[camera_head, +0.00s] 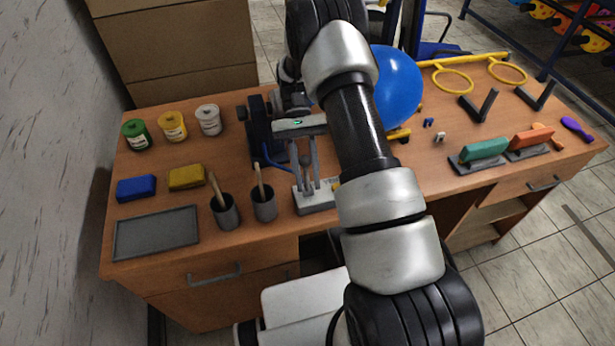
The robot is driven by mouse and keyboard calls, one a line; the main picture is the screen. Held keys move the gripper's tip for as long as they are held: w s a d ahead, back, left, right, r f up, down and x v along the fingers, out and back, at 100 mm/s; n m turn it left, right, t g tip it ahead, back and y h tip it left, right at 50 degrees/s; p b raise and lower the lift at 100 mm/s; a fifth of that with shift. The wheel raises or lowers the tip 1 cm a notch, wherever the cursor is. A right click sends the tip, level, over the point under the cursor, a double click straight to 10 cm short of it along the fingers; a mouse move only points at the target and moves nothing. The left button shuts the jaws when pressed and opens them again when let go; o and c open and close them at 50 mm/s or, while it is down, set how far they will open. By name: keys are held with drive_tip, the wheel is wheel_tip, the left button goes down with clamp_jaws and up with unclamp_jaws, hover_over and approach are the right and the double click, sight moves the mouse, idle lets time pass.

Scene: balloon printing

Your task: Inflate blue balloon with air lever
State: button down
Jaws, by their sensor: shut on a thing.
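My gripper (304,183) points down over the front middle of the table, its fingers around the upright grey air lever. The lever rises from a small white base (315,197) with lettering too small to read. The fingers look closed on the lever, though the contact is small in this view. The blue balloon (399,90) is large and round, standing behind my arm to the right. My arm hides its left side and whatever it is attached to at that side.
Green (138,134), yellow (172,126) and white jars (208,119) stand at the left. Two dark cups (225,212) with brushes stand left of the lever base. A grey tray (156,233) lies front left. Teal (484,151) and orange blocks (531,139) sit at the right.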

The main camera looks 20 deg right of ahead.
drive_tip(key=shift+w, duration=0.1)
idle(0.3)
drive_tip(key=c, duration=1.5)
unclamp_jaws()
drive_tip(key=shift+o, duration=0.2)
drive_tip(key=b+v, duration=0.1)
drive_tip(key=v, duration=0.6)
drive_tip(key=shift+w+r, duration=0.15)
drive_tip(key=shift+w, duration=0.1)
